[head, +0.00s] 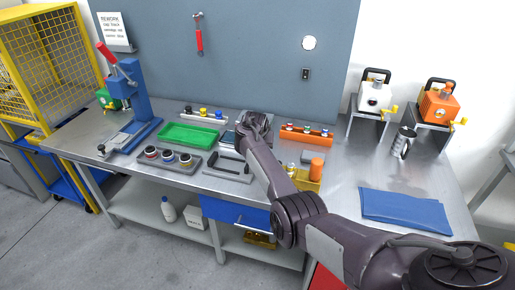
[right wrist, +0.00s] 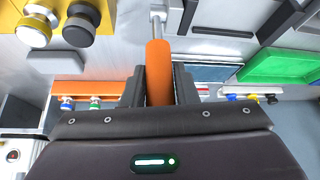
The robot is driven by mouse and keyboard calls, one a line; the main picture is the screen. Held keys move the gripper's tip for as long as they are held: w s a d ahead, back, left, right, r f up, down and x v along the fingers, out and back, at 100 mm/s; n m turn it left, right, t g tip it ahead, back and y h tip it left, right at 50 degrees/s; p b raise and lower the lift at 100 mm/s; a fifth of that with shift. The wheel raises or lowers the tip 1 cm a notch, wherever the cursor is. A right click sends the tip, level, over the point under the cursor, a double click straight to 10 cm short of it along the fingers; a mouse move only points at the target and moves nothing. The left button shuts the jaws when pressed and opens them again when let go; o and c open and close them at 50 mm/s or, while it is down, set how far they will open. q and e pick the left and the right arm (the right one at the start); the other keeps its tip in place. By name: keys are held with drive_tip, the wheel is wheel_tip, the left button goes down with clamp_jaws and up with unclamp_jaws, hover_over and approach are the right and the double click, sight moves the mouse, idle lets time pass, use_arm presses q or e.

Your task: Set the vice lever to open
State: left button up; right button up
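In the right wrist view an orange lever handle (right wrist: 158,72) on a metal rod (right wrist: 158,18) lies between the two fingers of my right gripper (right wrist: 160,88). Both fingers sit close against its sides, so the gripper looks shut on it. I take this to be the vice lever. In the head view my right gripper (head: 255,124) is over the middle of the bench, behind the grey plate with a dark bar (head: 229,165). The arm and gripper hide the lever and most of the vice there. My left gripper is not in view.
A green tray (head: 190,136) and a grey holder with round parts (head: 167,159) lie left of the gripper. An orange rack (head: 306,135) and a yellow fixture (head: 307,181) are to the right. A blue press (head: 136,92) stands at the left; a blue cloth (head: 405,209) lies front right.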

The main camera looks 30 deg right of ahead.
drive_tip(key=o, duration=0.4)
drive_tip(key=shift+w+d+f, duration=0.1)
drive_tip(key=v, duration=0.7)
drive_tip(key=shift+r, duration=0.35)
